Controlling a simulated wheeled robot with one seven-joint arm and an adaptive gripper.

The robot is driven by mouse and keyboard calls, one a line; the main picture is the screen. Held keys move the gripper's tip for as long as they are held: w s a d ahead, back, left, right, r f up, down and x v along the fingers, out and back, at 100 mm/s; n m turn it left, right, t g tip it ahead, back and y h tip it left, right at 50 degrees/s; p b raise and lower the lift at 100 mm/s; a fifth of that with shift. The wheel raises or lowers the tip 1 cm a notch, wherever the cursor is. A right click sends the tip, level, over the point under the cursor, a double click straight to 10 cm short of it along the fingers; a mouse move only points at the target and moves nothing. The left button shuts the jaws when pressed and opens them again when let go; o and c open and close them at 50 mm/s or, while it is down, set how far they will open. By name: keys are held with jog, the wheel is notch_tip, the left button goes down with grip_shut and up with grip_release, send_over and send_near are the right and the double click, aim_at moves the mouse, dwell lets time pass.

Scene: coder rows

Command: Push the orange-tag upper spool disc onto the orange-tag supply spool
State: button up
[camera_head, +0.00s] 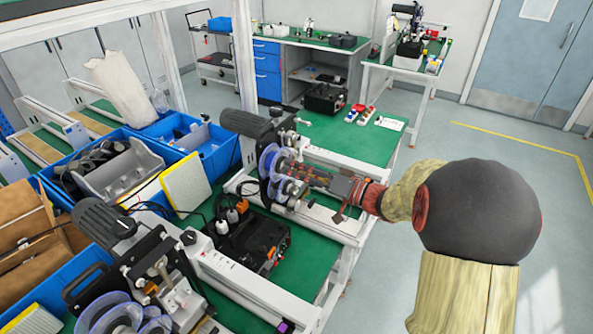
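Two translucent blue discs (266,161) stand on edge, close together, on the coder machine (249,124) in the middle of the view. My gripper (288,172) reaches in from the right and its end is at the right side of these discs. Whether it touches or holds a disc is too small to tell, and so is whether its fingers are open or shut. A lower clear-blue spool (290,188) sits just under my gripper and is partly hidden. I cannot make out an orange tag on any of them.
A second coder machine (110,222) with clear spools stands at the front left. A black box (256,243) with orange-capped bottles sits between the machines. Blue bins (213,150) lie to the left. The green tabletop (352,137) behind is partly free.

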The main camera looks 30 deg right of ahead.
jog(key=o, duration=0.4)
jog(key=v, duration=1.2)
jog(key=shift+f, duration=0.1)
